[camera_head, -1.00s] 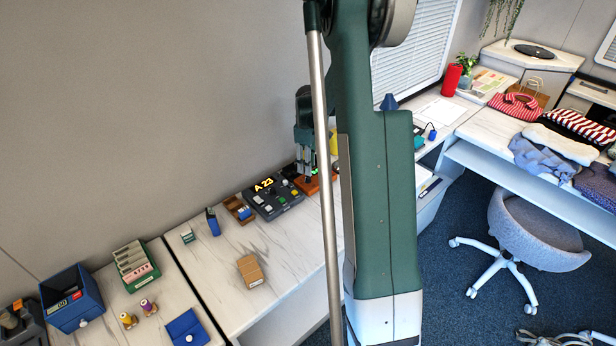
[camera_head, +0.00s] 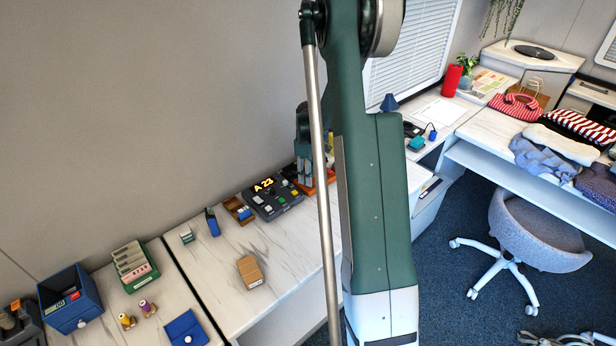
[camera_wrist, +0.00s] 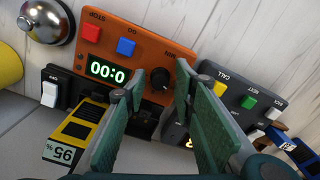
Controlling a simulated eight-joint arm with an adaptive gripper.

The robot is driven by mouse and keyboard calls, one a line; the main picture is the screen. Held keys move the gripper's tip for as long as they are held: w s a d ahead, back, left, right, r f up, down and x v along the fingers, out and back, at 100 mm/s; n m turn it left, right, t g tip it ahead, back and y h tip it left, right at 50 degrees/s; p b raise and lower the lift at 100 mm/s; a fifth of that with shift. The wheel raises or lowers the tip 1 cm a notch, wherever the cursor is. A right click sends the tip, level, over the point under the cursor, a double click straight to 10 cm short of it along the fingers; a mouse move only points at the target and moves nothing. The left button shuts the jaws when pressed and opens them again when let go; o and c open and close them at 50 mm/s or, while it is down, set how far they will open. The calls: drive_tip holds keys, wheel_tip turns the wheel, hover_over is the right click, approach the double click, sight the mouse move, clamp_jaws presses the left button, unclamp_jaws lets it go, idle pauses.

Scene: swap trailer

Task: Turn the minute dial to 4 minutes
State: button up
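The orange timer box (camera_wrist: 130,45) lies below my gripper in the wrist view. It has a lit display reading 00:0 with the end covered (camera_wrist: 106,71), a red STOP button (camera_wrist: 91,33) and a blue GO button (camera_wrist: 126,47). The black round minute dial (camera_wrist: 160,79), marked MIN, sits between the tips of my gripper (camera_wrist: 160,76). Its two green fingers are apart, with a narrow gap on each side of the dial. In the head view my gripper (camera_head: 304,172) points down at the orange box (camera_head: 322,187); my arm partly hides both.
A grey call console (camera_wrist: 240,100) with coloured buttons stands close beside the box. A metal bell (camera_wrist: 45,20), a white switch (camera_wrist: 50,93) and a yellow-black device marked 95% (camera_wrist: 75,135) are on the other side. A cardboard box (camera_head: 250,271) lies on the counter.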

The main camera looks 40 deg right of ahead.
drive_tip(key=c, duration=0.6)
drive_tip(key=shift+m, duration=0.3)
drive_tip(key=m+b, duration=0.1)
drive_tip(key=m, duration=0.2)
drive_tip(key=shift+m+b, duration=0.55)
drive_tip(key=shift+m, duration=0.95)
drive_tip(key=o, duration=0.9)
